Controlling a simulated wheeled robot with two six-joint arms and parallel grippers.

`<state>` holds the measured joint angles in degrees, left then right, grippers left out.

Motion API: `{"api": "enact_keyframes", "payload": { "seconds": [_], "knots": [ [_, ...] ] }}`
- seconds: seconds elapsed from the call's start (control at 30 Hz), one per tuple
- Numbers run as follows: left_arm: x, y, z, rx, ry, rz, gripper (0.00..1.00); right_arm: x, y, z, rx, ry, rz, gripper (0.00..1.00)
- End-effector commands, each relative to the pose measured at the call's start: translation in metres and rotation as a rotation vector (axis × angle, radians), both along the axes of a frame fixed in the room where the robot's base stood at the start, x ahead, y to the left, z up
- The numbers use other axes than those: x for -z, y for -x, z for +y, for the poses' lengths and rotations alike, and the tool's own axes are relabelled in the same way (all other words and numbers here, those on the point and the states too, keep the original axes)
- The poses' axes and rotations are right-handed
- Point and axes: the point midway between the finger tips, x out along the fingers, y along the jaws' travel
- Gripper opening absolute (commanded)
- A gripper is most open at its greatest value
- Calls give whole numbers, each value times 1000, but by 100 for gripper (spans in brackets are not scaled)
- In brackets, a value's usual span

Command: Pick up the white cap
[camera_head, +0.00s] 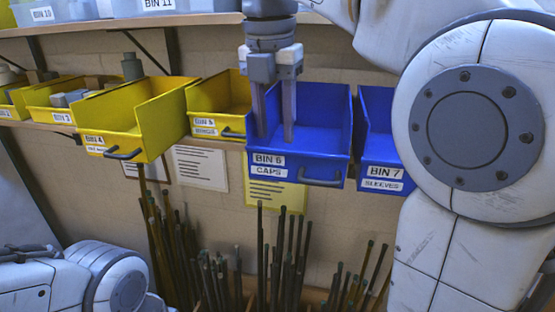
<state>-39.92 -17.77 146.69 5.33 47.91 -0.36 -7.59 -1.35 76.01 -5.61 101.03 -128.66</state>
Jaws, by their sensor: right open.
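My right gripper (275,138) points down over the blue bin labelled "BIN 6 CAPS" (318,168). Its two grey fingers are apart, and their tips reach down in front of the bin's inside. Nothing shows between the fingers. No white cap is visible; the bin's floor is hidden behind its front wall and the fingers. My left arm (85,280) shows at the lower left, but its gripper is out of view.
Yellow bins, including "BIN 4" (112,141) and "BIN 5" (203,122), stand to the left. Blue "BIN 7" (381,175) is close on the right, partly behind my right arm. An upper shelf (150,22) runs above. Several dark rods (285,262) stand upright below.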

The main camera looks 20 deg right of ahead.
Motion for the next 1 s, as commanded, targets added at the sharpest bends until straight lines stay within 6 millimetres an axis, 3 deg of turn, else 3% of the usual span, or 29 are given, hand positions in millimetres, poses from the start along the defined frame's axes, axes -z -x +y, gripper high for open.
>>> {"api": "enact_keyframes", "payload": {
  "seconds": [0.4,0.67,0.7,0.8,1.0],
  "knots": [
    [-12,0,0,-1,0,0,100,44,-3,-6,3,0,1,44],
    [-12,0,0,-1,0,0,100,48,-3,-6,5,0,1,44],
    [-12,0,0,-1,0,0,100,47,-3,-6,5,0,1,36],
    [-12,0,0,-1,0,0,100,47,-3,-6,5,0,1,0],
    [-12,0,0,-1,0,0,100,47,-3,-6,5,0,1,0]
  ]
}}
